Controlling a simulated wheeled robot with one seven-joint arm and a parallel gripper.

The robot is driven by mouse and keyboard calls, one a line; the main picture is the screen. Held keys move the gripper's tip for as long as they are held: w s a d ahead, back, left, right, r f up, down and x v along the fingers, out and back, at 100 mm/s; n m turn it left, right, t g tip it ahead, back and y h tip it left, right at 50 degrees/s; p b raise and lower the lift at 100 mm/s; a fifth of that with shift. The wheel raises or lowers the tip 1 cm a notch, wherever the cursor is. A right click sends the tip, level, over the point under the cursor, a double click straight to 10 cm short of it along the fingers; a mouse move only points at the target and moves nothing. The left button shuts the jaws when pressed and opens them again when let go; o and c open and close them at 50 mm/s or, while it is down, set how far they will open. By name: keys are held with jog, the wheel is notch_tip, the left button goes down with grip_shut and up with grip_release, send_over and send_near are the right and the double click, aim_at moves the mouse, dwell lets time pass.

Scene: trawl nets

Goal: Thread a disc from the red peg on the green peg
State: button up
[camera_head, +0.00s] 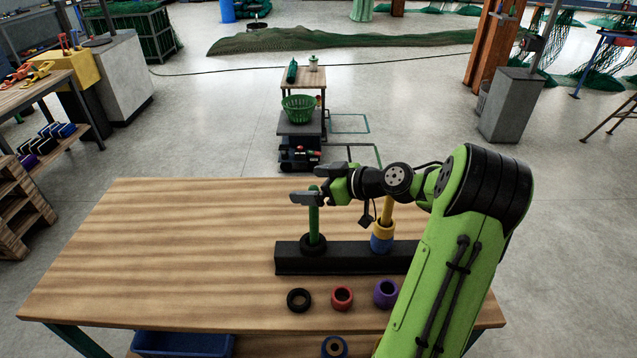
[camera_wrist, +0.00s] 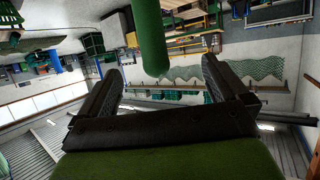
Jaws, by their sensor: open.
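The green peg (camera_head: 314,220) stands upright on the left of a black bar (camera_head: 345,262), with a black disc (camera_head: 313,246) around its foot. My gripper (camera_head: 311,185) is open and empty at the top of the green peg. In the wrist view the end of the green peg (camera_wrist: 152,35) shows between the two spread fingers (camera_wrist: 160,82). No disc is between them. A yellow peg (camera_head: 387,210) to the right carries a yellow disc (camera_head: 384,228) over a blue disc (camera_head: 381,244). I see no red peg; my arm covers the bar's right end.
The table's left side is clear. A small cart (camera_head: 300,125) stands beyond the far edge.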

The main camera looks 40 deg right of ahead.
jog(key=p+v, duration=0.1)
jog(key=v, duration=1.4)
jog(key=shift+s+p, duration=0.35)
jog(key=shift+s, duration=0.05)
jog(key=shift+d, duration=0.1)
